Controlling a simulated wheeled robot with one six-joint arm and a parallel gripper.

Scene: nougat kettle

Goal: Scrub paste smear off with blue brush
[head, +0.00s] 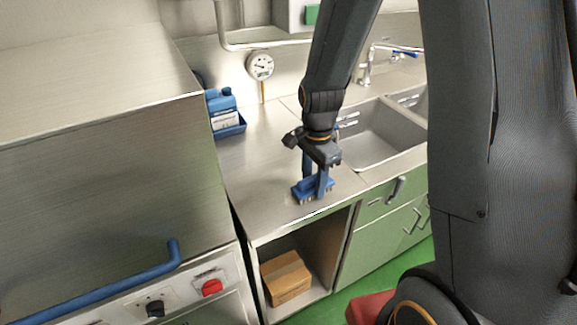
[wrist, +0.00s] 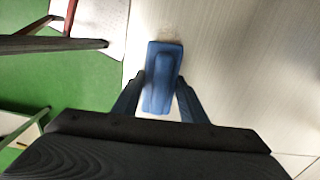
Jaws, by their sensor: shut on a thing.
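The blue brush (head: 314,188) is at the steel counter's surface near its front edge, bristles down. My gripper (head: 317,180) is above it with its fingers on both sides of the brush's grip, shut on it. In the wrist view the blue brush (wrist: 162,75) sits between the fingers of my gripper (wrist: 160,95). A faint tan paste smear (wrist: 172,36) shows on the counter just beyond the brush's far end in the wrist view. Part of the smear may be hidden under the brush. I cannot make the smear out in the head view.
A sink (head: 375,135) lies to the right. A large steel unit (head: 110,140) borders the counter on the left. A cardboard box (head: 286,277) is on the shelf below.

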